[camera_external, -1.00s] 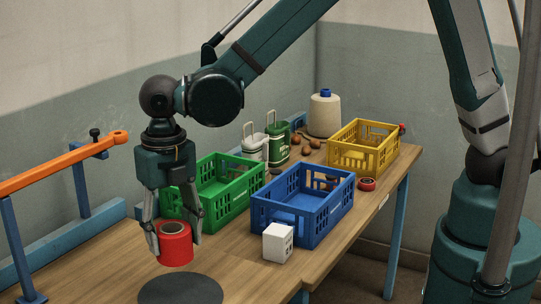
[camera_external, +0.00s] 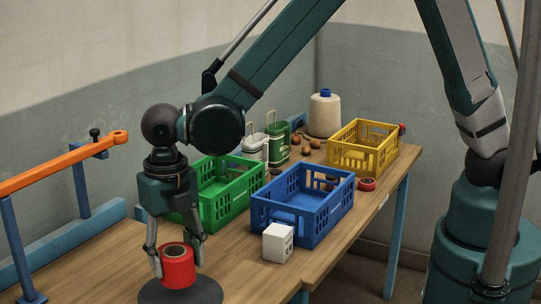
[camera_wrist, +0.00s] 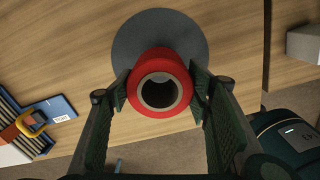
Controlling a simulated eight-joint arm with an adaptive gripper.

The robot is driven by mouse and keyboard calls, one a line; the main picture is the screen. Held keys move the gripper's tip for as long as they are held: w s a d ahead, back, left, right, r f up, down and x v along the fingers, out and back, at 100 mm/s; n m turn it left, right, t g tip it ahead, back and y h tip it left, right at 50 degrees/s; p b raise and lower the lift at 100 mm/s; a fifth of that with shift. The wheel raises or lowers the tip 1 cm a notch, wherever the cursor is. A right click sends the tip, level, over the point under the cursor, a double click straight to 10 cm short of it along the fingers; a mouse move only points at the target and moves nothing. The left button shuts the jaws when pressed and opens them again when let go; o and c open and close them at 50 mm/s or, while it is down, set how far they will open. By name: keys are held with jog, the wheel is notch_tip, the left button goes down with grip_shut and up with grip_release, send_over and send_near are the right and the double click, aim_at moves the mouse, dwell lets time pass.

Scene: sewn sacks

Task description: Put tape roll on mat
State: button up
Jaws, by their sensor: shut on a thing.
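The red tape roll (camera_external: 178,270) is held upright between the fingers of my gripper (camera_external: 177,262), its round hole facing up. In the wrist view, the roll (camera_wrist: 160,66) sits between both finger pads of my gripper (camera_wrist: 160,90). The round dark grey mat (camera_external: 207,290) lies on the table beneath and around the roll. In the wrist view the mat (camera_wrist: 150,25) shows behind the roll, which overlaps its lower part. I cannot tell whether the roll touches the mat.
A white box (camera_external: 278,242) stands to the right, by the blue crate (camera_external: 300,215). A green crate (camera_external: 225,205) is behind my gripper, and a yellow crate (camera_external: 365,150) farther back. An orange bar (camera_external: 60,163) runs along the left.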

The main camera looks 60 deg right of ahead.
aim_at(175, 251)
jog(key=shift+f, duration=0.45)
jog(key=shift+f, duration=1.85)
jog(key=shift+f+b, duration=0.2)
jog(key=shift+b, duration=0.1)
jog(key=o, duration=0.9)
jog(key=shift+r, duration=0.25)
jog(key=shift+r+p, duration=0.55)
jog(key=shift+r, duration=5.4)
